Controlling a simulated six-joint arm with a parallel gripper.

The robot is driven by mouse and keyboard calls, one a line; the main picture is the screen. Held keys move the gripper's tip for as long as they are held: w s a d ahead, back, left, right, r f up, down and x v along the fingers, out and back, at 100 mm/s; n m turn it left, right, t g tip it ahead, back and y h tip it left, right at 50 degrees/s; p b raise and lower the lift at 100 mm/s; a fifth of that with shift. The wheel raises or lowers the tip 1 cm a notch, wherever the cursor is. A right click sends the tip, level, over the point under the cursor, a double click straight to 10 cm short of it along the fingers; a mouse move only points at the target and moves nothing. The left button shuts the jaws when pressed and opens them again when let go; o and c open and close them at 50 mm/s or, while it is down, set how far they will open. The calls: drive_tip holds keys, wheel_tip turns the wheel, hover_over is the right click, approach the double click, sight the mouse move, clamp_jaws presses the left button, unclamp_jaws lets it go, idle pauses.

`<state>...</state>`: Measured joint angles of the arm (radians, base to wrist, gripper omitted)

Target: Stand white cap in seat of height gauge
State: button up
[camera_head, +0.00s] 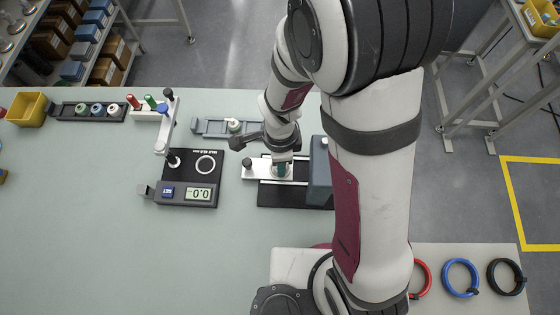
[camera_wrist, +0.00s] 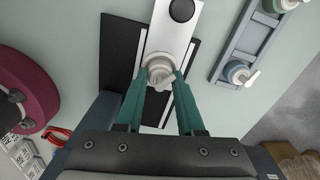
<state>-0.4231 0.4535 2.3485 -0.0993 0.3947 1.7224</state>
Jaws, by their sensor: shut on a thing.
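My gripper (camera_head: 282,168) has its teal fingers closed on a small white cap, which shows between the fingertips in the wrist view (camera_wrist: 160,70). A pale piece juts from the cap's side. The gripper is over a white slide plate on a black base (camera_head: 262,197). I cannot tell whether the cap touches the plate. The height gauge (camera_head: 188,190), with a display reading 0.0 upside down, stands left of the gripper.
A grey rack (camera_head: 208,127) with a white and green cap lies behind the gripper; the wrist view shows a blue cap (camera_wrist: 237,72) there. A grey block (camera_head: 319,172) stands right of the slide plate. A black rack and yellow bin (camera_head: 27,108) are far left. The front-left table is clear.

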wheel_tip(320, 180, up, 8)
drive_tip(key=shift+w+r, duration=0.1)
drive_tip(key=shift+r, duration=0.05)
drive_tip(key=a+f+n, duration=0.1)
drive_tip(key=a+n, duration=0.3)
drive_tip(key=a, duration=1.4)
drive_tip(key=f, duration=0.6)
drive_tip(key=shift+w+a+f, duration=0.1)
drive_tip(key=shift+w+a, duration=0.05)
drive_tip(key=shift+a, duration=0.1)
drive_tip(key=shift+f, duration=0.5)
drive_tip(key=shift+f, duration=0.25)
drive_tip(key=shift+f, duration=0.3)
drive_tip(key=shift+f, duration=0.1)
